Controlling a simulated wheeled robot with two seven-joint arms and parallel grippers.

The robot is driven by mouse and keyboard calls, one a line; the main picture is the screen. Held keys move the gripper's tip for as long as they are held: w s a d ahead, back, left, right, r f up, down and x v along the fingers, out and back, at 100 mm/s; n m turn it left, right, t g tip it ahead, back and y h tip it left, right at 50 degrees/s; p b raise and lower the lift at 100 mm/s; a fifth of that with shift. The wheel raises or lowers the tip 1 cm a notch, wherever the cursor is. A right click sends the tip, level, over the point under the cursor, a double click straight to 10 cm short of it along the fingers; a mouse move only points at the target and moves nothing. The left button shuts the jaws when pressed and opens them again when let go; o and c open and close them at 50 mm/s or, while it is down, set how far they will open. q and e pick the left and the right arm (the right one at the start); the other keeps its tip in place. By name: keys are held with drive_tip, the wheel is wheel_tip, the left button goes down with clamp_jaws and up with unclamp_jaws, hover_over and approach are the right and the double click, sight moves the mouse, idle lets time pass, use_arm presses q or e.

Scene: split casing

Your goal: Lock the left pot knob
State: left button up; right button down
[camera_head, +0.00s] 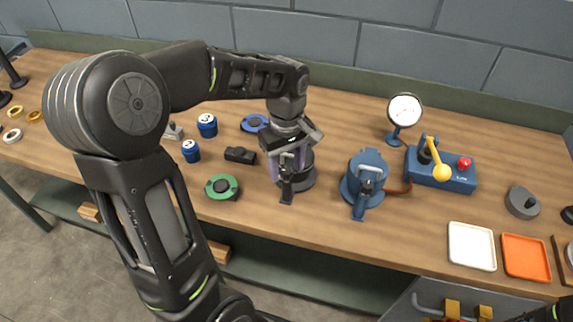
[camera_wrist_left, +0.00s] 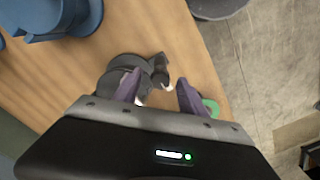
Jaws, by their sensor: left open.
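The left pot (camera_head: 302,177) is dark grey and stands on the wooden bench, left of a blue pot (camera_head: 366,175). A dark upright part, which looks like its knob or latch (camera_head: 286,190), shows at its front. My left gripper (camera_head: 287,164) points down over the left pot and hides much of it. In the left wrist view its purple fingers (camera_wrist_left: 158,84) are apart, with the dark pot (camera_wrist_left: 122,70) and its knob (camera_wrist_left: 159,70) beyond them. I cannot tell whether the fingers touch it. My right gripper is not in view.
A green-ringed disc (camera_head: 222,187), a small black block (camera_head: 240,155) and blue cans (camera_head: 191,151) lie to the left. A gauge (camera_head: 405,109) and a blue lever box (camera_head: 441,169) stand right. White (camera_head: 472,246) and orange (camera_head: 525,257) trays lie near the front edge.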

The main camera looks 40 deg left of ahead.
use_arm(q)
drive_tip(key=shift+f, duration=0.1)
drive_tip(key=shift+c, duration=0.6)
clamp_jaws()
